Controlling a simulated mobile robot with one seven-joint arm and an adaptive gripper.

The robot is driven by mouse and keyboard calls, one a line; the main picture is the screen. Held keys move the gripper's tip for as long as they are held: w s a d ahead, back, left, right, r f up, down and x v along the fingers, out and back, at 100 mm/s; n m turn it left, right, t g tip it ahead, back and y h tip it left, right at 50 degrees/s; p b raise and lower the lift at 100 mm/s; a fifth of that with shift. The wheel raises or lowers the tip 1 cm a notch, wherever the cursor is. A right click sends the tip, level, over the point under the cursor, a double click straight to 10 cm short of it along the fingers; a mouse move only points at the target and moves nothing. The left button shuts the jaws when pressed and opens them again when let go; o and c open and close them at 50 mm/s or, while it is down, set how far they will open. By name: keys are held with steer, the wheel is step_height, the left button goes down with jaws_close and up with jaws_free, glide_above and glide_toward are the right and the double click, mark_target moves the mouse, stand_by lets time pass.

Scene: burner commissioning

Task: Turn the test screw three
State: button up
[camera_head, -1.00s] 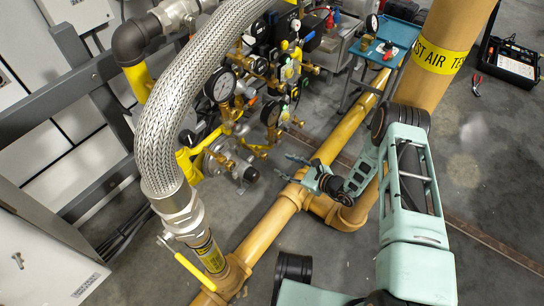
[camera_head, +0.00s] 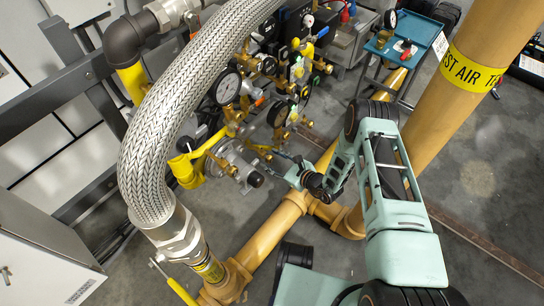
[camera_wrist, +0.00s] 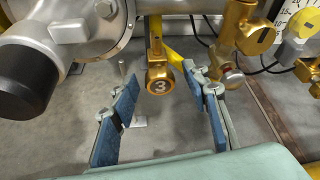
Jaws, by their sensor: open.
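The brass test screw marked "3" (camera_wrist: 159,86) hangs below a brass fitting near the middle of the wrist view. My gripper (camera_wrist: 163,98) is open, its two blue-padded fingers on either side of the screw in the picture. The number faces me between the fingertips. I see no contact, and the remaining distance is hard to judge. In the head view my gripper (camera_head: 280,163) reaches left to the lower brass fittings beside the grey regulator (camera_head: 232,165). The screw is too small to make out there.
In the wrist view, a grey housing with a black cap (camera_wrist: 28,75) is close on the left and another brass fitting (camera_wrist: 238,30) on the right. A yellow pipe (camera_head: 270,230) runs beneath my arm. A braided hose (camera_head: 150,150) arches at left. A blue-topped stand (camera_head: 400,48) is behind.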

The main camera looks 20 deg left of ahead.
steer(key=c, duration=1.2)
steer(key=shift+o, duration=0.2)
steer(key=n+t, duration=0.1)
steer(key=n, duration=0.1)
steer(key=shift+s+f+n+t, duration=0.1)
steer(key=shift+s+n+t, duration=0.05)
steer(key=shift+n+t, duration=0.25)
steer(key=n+t, duration=0.2)
steer(key=n, duration=0.1)
steer(key=shift+s+a+f, duration=0.1)
steer(key=shift+f, duration=0.1)
steer(key=n+t, duration=0.1)
steer(key=n, duration=0.1)
steer(key=n+t, duration=0.1)
steer(key=n, duration=0.1)
steer(key=shift+f+y, duration=0.15)
steer(key=shift+y, duration=0.15)
steer(key=shift+f+n+t+y, duration=0.1)
steer(key=shift+n+t+y, duration=0.4)
steer(key=shift+n, duration=1.7)
